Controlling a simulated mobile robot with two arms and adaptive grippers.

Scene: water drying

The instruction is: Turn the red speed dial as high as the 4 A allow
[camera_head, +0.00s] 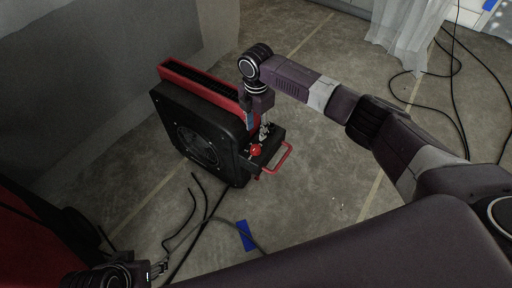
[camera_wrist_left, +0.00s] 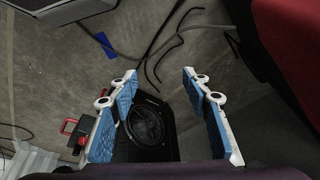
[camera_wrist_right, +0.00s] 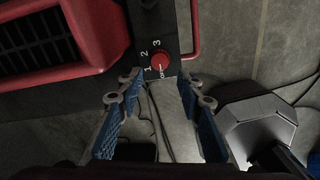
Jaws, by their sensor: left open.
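A black and red floor blower (camera_head: 205,140) stands beside the wall in the head view. Its red speed dial (camera_wrist_right: 160,61) sits on a black panel marked 1, 2 and 3 in the right wrist view; small lettering lies below, and I cannot tell its exact setting. The dial also shows in the head view (camera_head: 256,150). My right gripper (camera_wrist_right: 160,78) is open, with the dial ahead between its fingertips, apparently not gripped. My left gripper (camera_wrist_left: 161,77) is open and empty, away from the blower; it shows at the lower left of the head view (camera_head: 158,268). No current reading is visible.
A red tube handle (camera_head: 278,162) sticks out beside the dial. Black cables (camera_head: 205,225) and a blue piece (camera_head: 245,235) lie on the concrete floor. A white curtain (camera_head: 405,30) hangs at the back right. The floor right of the blower is mostly clear.

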